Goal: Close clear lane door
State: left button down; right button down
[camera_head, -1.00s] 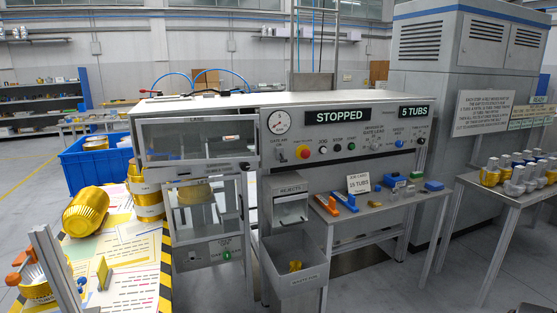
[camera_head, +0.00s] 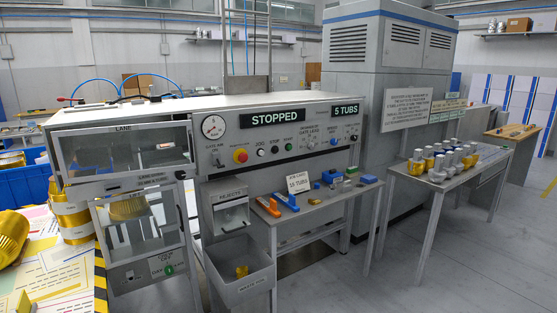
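The clear lane door (camera_head: 125,148) is a see-through panel in a grey frame, marked LANE, at the upper left of the press. I cannot tell for certain whether it is fully shut. A second clear panel (camera_head: 143,230) in a grey frame is below it, with a gold tub (camera_head: 128,208) visible behind it and a green button (camera_head: 169,269) near its lower edge. Neither of my grippers is in view.
A grey rejects bin (camera_head: 241,280) juts out below the press. A small side table (camera_head: 318,212) holds orange and blue pieces. Gold tubs (camera_head: 72,215) stand at the left by a striped edge. A table (camera_head: 455,170) with several parts is at right. Floor is open in front.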

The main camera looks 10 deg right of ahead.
aim_at(55, 136)
jog(key=z, duration=0.2)
jog(key=i, duration=1.85)
jog(key=u, duration=2.15)
